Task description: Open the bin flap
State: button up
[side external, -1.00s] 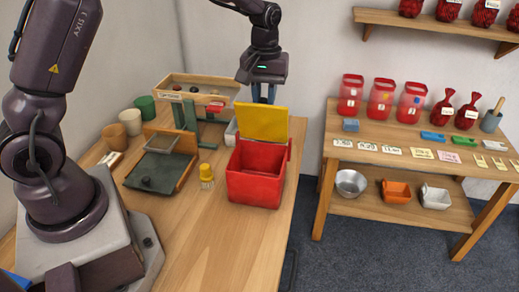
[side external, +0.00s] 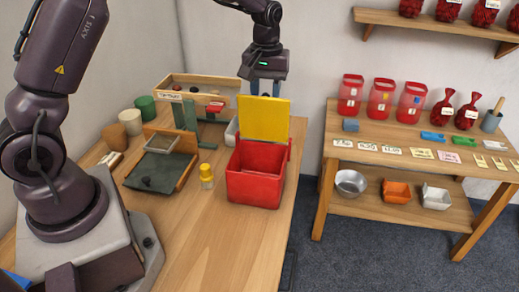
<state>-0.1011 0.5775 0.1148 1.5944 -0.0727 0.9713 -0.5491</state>
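The red bin (side external: 254,182) stands on the wooden table near its right edge. Its yellow flap (side external: 264,118) is raised and stands nearly upright at the bin's back edge, so the bin is open at the top. My gripper (side external: 265,89) points down just behind the flap's top edge. Its two fingers show apart with a gap between them. The fingertips are partly hidden by the flap, and I cannot tell whether they touch it.
A yellow-capped jar (side external: 206,177) stands left of the bin. A side table (side external: 340,130) with bags and labels stands to the right.

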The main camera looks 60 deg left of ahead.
jog(key=shift+o, duration=0.3)
jog(key=shift+r, duration=0.1)
jog(key=shift+d+r, duration=0.1)
jog(key=shift+r, duration=3.35)
jog(key=shift+m, duration=0.3)
jog(key=s+d+r+m+t, duration=0.2)
jog(key=s, duration=0.6)
jog(key=s+d+r+m+t, duration=0.1)
jog(key=s+d+r+m, duration=0.1)
jog(key=s, duration=0.6)
jog(key=s+d+r+m+t, duration=0.2)
jog(key=s+d+r+m, duration=0.1)
jog(key=s, duration=0.5)
jog(key=shift+s+d+m+t, duration=0.3)
jog(key=shift+d+m, duration=0.25)
jog(key=shift+m, duration=0.15)
